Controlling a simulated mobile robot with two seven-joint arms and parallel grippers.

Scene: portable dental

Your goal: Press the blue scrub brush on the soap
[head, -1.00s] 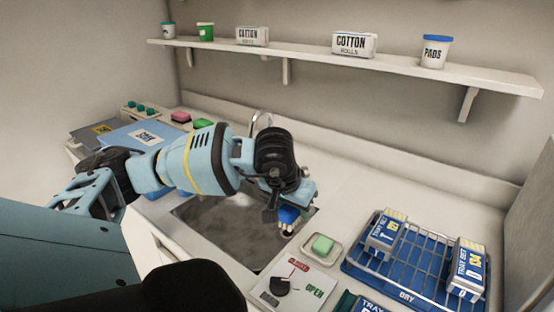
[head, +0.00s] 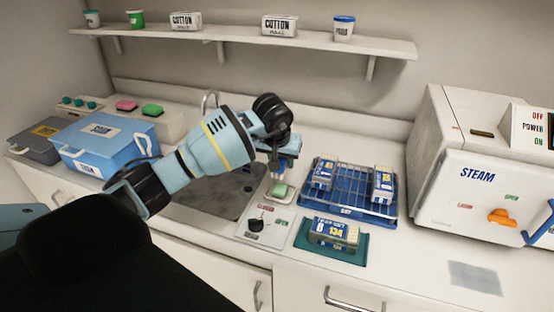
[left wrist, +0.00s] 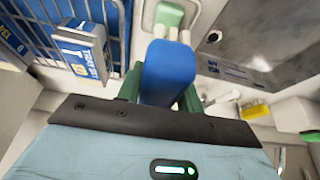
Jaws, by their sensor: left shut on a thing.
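My left gripper (head: 286,150) is shut on the blue scrub brush (head: 284,166) and holds it bristles down over the green soap (head: 280,190). The soap lies in a pale dish (head: 289,199) beside the sink. In the left wrist view the brush's blue body (left wrist: 168,72) sits between the green fingers, with its pale bristles pointing at the soap (left wrist: 169,14). Brush and soap look very close; I cannot tell whether they touch. My right gripper is not in view.
A sink (head: 215,192) lies left of the dish. A blue drying rack (head: 347,208) with tray boxes stands to the right. A dial panel (head: 262,226) and a green mat (head: 352,253) are in front. A steam sterilizer (head: 480,165) stands far right.

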